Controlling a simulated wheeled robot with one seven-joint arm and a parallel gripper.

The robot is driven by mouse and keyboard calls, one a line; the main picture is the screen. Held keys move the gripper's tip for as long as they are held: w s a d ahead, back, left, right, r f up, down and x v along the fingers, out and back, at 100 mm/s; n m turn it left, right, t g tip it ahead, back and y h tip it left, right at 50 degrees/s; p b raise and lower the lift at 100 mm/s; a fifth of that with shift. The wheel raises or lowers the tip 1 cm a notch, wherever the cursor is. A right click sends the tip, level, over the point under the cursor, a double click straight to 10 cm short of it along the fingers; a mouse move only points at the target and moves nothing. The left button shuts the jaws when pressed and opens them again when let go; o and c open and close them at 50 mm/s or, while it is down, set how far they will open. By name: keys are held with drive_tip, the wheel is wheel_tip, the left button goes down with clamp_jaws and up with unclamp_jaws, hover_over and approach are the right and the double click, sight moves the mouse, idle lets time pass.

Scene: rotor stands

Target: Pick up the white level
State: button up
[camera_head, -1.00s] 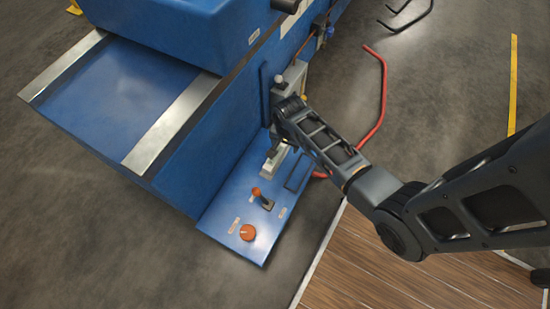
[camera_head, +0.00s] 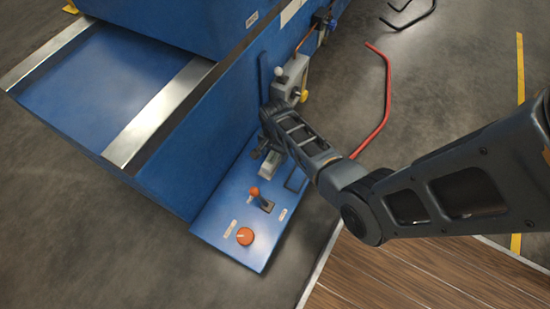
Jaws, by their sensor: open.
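A pale, whitish block (camera_head: 269,166) lies on the blue control panel (camera_head: 213,219), partly covered by my gripper; it looks like the white level, but I cannot tell for sure. My gripper (camera_head: 261,152) is open and hangs over the panel, just above and left of the block's upper end. Its fingers are small and dark here, and I cannot tell whether they touch the block. My arm reaches in from the right and hides the area behind the wrist.
An orange-topped lever (camera_head: 255,192) and an orange knob (camera_head: 245,236) stand on the panel in front of the block. A white-knobbed grey fitting (camera_head: 293,76) is on the blue machine (camera_head: 190,140) behind my wrist. A red bent bar (camera_head: 386,95) lies right.

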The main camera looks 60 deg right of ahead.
drive_tip(key=shift+f, duration=0.15)
drive_tip(key=c, duration=1.2)
